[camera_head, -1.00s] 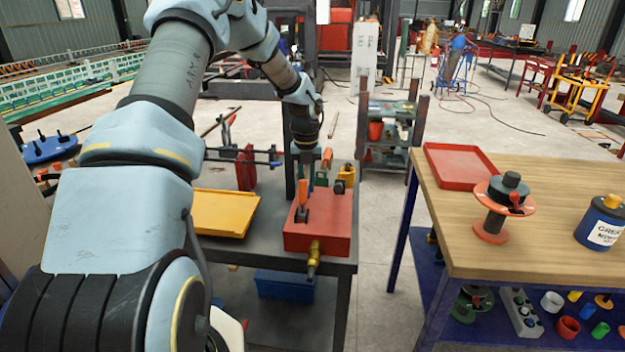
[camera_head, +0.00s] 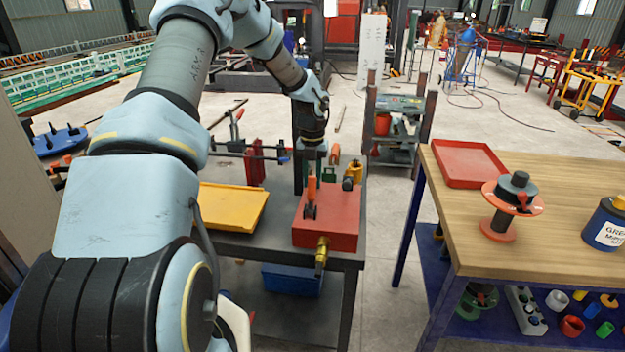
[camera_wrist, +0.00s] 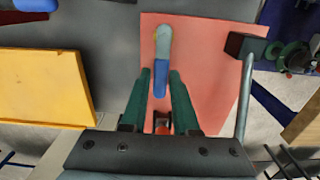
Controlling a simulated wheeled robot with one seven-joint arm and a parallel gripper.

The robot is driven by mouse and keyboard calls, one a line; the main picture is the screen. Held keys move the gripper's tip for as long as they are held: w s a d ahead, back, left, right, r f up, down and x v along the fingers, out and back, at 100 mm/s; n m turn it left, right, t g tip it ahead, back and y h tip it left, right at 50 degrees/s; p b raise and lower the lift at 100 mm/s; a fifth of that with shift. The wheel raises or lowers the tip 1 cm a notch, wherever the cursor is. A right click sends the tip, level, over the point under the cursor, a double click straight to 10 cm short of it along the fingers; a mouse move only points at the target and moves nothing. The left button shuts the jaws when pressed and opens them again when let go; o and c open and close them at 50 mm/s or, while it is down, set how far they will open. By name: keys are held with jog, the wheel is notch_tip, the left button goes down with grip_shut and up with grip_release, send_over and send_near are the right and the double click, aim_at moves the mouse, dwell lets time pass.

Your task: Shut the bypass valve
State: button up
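A red box (camera_head: 338,226) stands on the dark workbench, with an upright orange-handled lever (camera_head: 311,190) on top and a brass fitting (camera_head: 322,254) at its front. No label shows which part is the bypass valve. In the wrist view the red box (camera_wrist: 205,65) carries a blue handle with a pale end (camera_wrist: 161,75). My gripper (camera_head: 315,165) is over the back of the box. Its green fingers (camera_wrist: 160,74) are open, with the blue handle between the tips in the picture; I cannot tell whether they touch it. A small red part shows between the finger bases.
A yellow tray (camera_head: 232,206) lies left of the box, also in the wrist view (camera_wrist: 45,85). A dark block (camera_wrist: 245,45) is at the box's right. A wooden-topped table (camera_head: 470,215) with a red tray (camera_head: 470,165) and a reel stands right, across a gap.

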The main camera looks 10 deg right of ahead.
jog(key=o, duration=0.3)
notch_tip(320, 180, up, 11)
jog(key=b, duration=0.2)
jog(key=shift+b, duration=0.4)
jog(key=shift+f, duration=0.1)
jog(key=s+a+m, duration=0.7)
jog(key=m, duration=0.4)
jog(key=s+a+m+t, duration=0.1)
jog(key=s+a+m, duration=0.7)
jog(key=m, duration=0.2)
jog(key=s+a+m, duration=0.7)
jog(key=m, duration=0.4)
jog(key=shift+s+a+f+m+t, duration=0.25)
jog(key=shift+s+a+m+t, duration=0.05)
jog(key=shift+a, duration=0.05)
